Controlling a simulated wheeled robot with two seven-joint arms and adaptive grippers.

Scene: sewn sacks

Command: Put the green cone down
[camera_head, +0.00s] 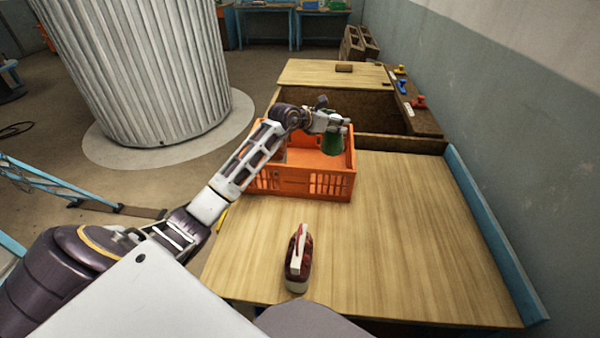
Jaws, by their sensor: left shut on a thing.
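The green cone (332,142) is at the end of my left arm, over the right part of the orange crate (333,187). My left gripper (327,125) is shut on the cone from above. The cone's lower end overlaps the crate's opening in the picture; I cannot tell whether it touches the crate's floor. My left forearm hides the crate's left part. My right gripper is not in view.
The crate stands at the back of the wooden table (400,230). A dark red and white handled tool (298,258) stands near the front edge. A recessed bin (375,108) lies behind the crate. The table's right side is clear, bordered by a blue rail (495,235).

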